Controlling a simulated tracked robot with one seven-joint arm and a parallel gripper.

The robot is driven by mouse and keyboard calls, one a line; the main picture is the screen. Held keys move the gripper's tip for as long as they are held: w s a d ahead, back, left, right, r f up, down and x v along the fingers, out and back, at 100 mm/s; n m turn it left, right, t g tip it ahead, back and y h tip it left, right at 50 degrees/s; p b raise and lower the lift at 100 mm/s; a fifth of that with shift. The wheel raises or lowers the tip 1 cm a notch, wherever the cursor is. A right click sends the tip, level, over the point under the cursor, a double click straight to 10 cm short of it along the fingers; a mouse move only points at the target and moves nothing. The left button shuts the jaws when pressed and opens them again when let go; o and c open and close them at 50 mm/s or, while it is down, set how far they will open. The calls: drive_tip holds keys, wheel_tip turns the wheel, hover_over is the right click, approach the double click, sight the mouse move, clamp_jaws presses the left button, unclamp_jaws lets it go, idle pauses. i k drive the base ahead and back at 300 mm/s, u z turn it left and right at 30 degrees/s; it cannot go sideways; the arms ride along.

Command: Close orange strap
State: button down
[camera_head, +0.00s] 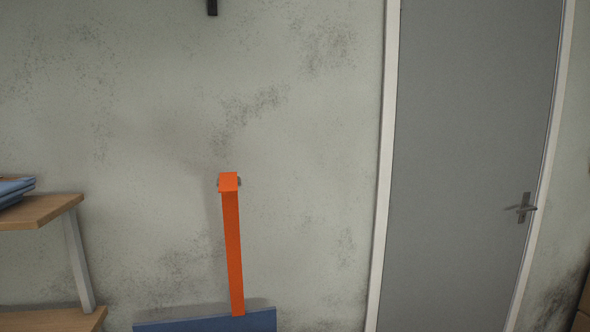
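The orange strap (233,250) is a long narrow band that stands nearly upright against the wall, left of the middle of the view. Its top end has a wider orange piece (228,182) with small grey parts showing at both sides. Its lower end meets the top of a blue panel (205,322) at the bottom edge. I cannot tell how the strap is fastened at either end. My gripper is not in view.
A wooden shelf (40,210) with folded blue items (14,189) stands at the left. A grey door (465,170) with a lever handle (525,208) is at the right. A small black object (212,7) is on the wall at the top.

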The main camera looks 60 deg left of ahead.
sight(227, 183)
drive_tip(key=z, duration=0.05)
drive_tip(key=i, duration=2.55)
drive_tip(key=u, duration=3.85)
drive_tip(key=i, duration=0.85)
drive_tip(key=u, duration=0.2)
